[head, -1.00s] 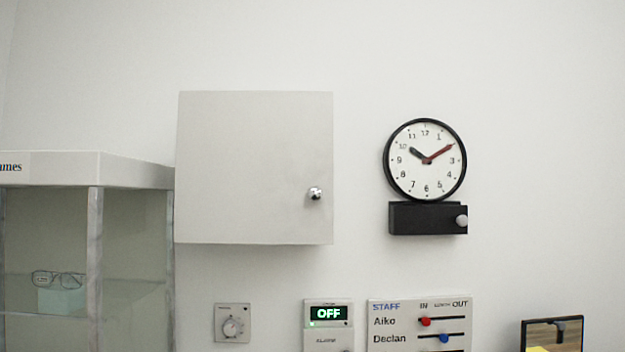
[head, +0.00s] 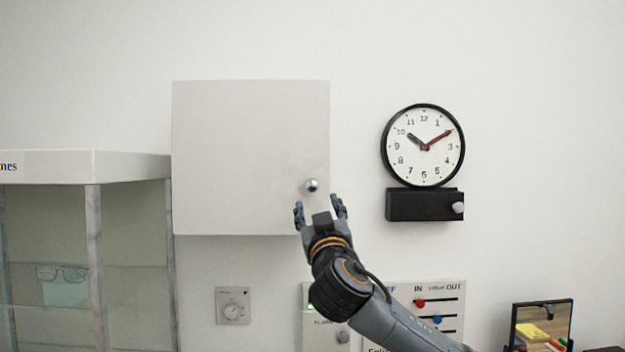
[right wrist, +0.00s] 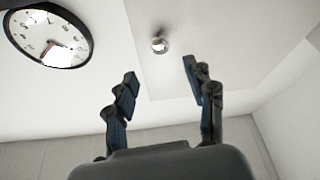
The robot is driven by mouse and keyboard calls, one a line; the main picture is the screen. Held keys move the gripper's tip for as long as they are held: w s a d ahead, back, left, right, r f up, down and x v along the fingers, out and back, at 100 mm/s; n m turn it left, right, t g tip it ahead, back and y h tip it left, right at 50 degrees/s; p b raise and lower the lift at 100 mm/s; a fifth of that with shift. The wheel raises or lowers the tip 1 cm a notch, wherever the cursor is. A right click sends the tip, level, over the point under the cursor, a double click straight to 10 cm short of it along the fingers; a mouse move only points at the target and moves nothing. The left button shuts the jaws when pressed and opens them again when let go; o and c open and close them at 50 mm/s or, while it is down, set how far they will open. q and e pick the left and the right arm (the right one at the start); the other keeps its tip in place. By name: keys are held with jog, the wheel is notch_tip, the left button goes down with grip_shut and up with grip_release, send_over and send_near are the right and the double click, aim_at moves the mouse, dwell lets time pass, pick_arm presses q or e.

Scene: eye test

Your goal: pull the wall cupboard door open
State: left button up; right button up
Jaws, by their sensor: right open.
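The white wall cupboard door (head: 245,150) is shut, with a round silver knob (head: 312,185) near its lower right corner. My right gripper (head: 320,207) is open just below the knob, its two fingers apart on either side. In the right wrist view the knob (right wrist: 159,45) is ahead of the open gripper (right wrist: 160,80), beyond the fingertips, and nothing is between the fingers. The cupboard door (right wrist: 225,40) also fills the upper right there. My left gripper is in neither view.
A black-rimmed clock (head: 423,146) with a dark box (head: 424,205) hangs right of the cupboard. A glass display case (head: 135,240) stands at the left. A dial (head: 233,306) and a staff board (head: 452,300) are below. Bare wall lies between cupboard and clock.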

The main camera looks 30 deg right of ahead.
aim_at(312, 186)
jog(key=p+x, duration=0.4)
jog(key=x, duration=0.4)
jog(key=shift+r, duration=0.2)
jog(key=shift+w+d+p, duration=0.3)
jog(key=shift+w+p, duration=0.2)
jog(key=shift+w, duration=0.1)
jog(key=shift+c, duration=0.2)
grip_shut()
